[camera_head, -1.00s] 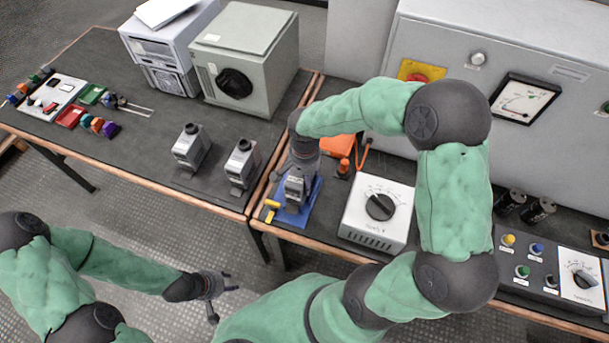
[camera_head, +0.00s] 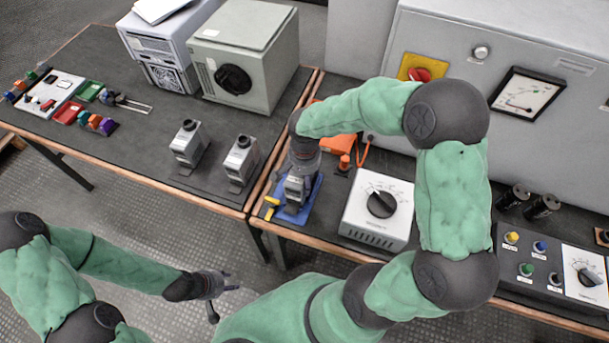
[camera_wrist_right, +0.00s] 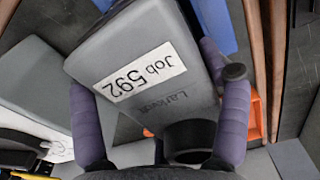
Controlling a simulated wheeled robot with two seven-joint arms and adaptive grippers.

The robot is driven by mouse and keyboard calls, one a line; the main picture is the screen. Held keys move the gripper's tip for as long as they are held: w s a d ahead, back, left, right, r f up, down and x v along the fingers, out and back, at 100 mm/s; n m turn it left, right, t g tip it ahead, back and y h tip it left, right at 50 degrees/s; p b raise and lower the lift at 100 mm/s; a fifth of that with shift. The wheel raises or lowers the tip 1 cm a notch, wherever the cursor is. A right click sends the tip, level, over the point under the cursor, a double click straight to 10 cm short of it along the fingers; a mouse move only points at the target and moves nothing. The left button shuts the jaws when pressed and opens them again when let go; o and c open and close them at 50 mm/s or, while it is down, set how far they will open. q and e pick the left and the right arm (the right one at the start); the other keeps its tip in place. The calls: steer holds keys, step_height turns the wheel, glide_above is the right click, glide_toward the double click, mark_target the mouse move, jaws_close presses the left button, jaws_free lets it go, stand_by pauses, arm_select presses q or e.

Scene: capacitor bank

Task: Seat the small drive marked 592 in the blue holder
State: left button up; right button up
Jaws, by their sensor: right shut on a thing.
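The grey small drive (camera_wrist_right: 140,40) carries a white label reading "Job 592" in the right wrist view. My right gripper (camera_wrist_right: 150,75) is shut on it, with a purple finger on each side. In the head view the drive (camera_head: 296,189) is upright under my right gripper (camera_head: 303,165), at the blue holder (camera_head: 291,216). A blue part of the holder (camera_wrist_right: 216,25) also shows beyond the drive in the wrist view. The drive's underside is hidden, so I cannot tell whether it is fully down in the holder. My left gripper (camera_head: 222,293) is open and empty, away from the bench.
A yellow lever (camera_head: 270,207) is at the holder's left side. An orange thing (camera_head: 339,144) stands behind, and a white dial box (camera_head: 378,211) to the right.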

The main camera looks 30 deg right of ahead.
steer(key=shift+f, duration=0.3)
steer(key=o, duration=1.7)
step_height(320, 180, up, 12)
